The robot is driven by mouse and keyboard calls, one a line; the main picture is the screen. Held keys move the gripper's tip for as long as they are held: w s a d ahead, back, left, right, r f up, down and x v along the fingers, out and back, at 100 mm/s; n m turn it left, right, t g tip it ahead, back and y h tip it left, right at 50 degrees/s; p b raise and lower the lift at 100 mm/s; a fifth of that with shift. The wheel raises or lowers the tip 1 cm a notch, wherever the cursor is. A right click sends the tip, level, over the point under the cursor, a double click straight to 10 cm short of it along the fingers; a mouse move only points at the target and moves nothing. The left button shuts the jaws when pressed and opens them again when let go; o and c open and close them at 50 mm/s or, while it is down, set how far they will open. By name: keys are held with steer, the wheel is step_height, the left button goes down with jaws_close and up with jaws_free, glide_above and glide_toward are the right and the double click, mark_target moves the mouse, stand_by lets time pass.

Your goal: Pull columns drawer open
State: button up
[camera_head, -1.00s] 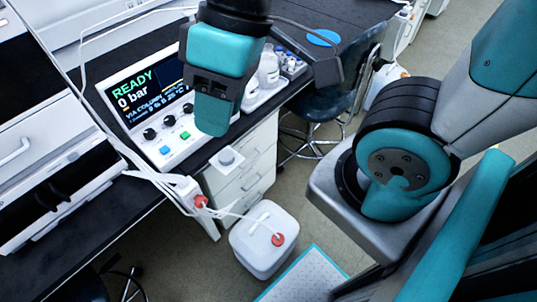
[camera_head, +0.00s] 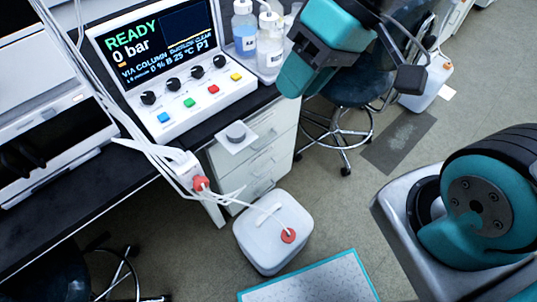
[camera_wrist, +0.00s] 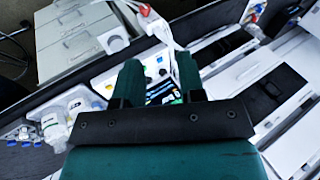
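A white drawer unit (camera_head: 262,150) with several stacked drawers and pull handles stands under the black bench, all its drawers looking shut. In the wrist view it shows at the upper left (camera_wrist: 72,40). I cannot read labels, so I cannot tell which is the columns drawer. My gripper (camera_head: 292,78) hangs above and to the right of the unit, touching no drawer. In the wrist view my gripper's two teal fingers (camera_wrist: 159,75) stand apart with nothing held between them; the lit instrument lies beyond the gap.
A white instrument (camera_head: 175,70) with a READY screen and bottles (camera_head: 268,42) stand on the bench. A white canister (camera_head: 272,232) with tubing stands on the floor before the drawers. A stool (camera_head: 345,120) stands right of the unit. A light mat (camera_head: 315,283) lies in front.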

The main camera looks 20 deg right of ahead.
steer(key=w+d+f+m+t+y+b, duration=0.1)
steer(key=w+f+m+b, duration=0.15)
steer(key=f+b, duration=0.5)
steer(key=w+d+f+m+y+b, duration=0.1)
steer(key=w+f+y+b, duration=0.15)
steer(key=f+b, duration=0.5)
steer(key=m+t+y+b, duration=0.2)
steer(key=m+t+b, duration=0.85)
steer(key=b, duration=2.15)
glide_toward(267, 143)
steer(key=shift+m, duration=0.4)
steer(key=b+x, duration=0.2)
steer(key=x, duration=0.3)
steer(key=b+x, duration=0.3)
steer(key=x, duration=0.2)
steer(key=shift+w+d+f, duration=0.1)
steer(key=shift+w+f, duration=0.15)
jaws_close()
